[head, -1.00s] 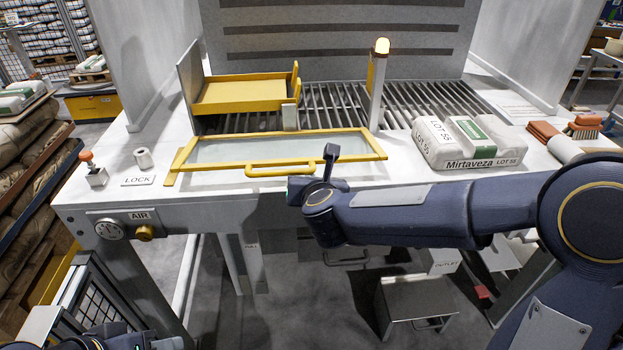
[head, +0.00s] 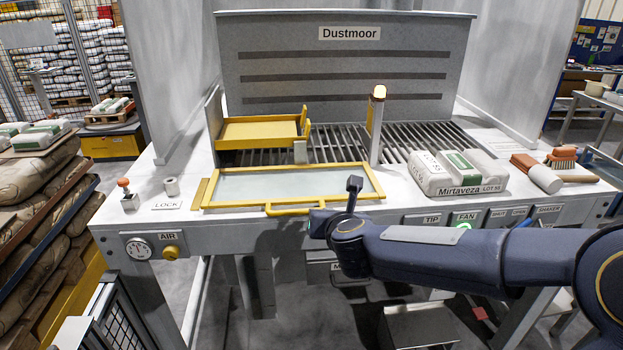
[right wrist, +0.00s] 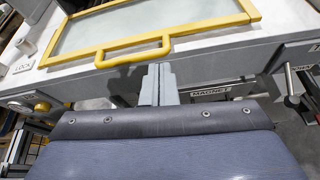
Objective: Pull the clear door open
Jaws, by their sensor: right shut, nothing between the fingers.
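The clear door (head: 290,184) is a see-through panel in a yellow frame, lying low along the front of the bench before the grate. Its yellow bar handle (head: 286,211) sticks out at the bench's front edge. In the right wrist view the door (right wrist: 150,30) and its handle (right wrist: 134,53) fill the top. My right gripper (right wrist: 158,70) is shut and empty, its fingertips just below the handle's right part. I cannot tell whether they touch it. In the head view my right arm hides part of the gripper. My left gripper is out of view.
A yellow tray (head: 258,131) stands behind the door, beside a post with a lit lamp (head: 376,110). A red-topped knob (head: 124,184) and LOCK label (head: 167,204) are at left.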

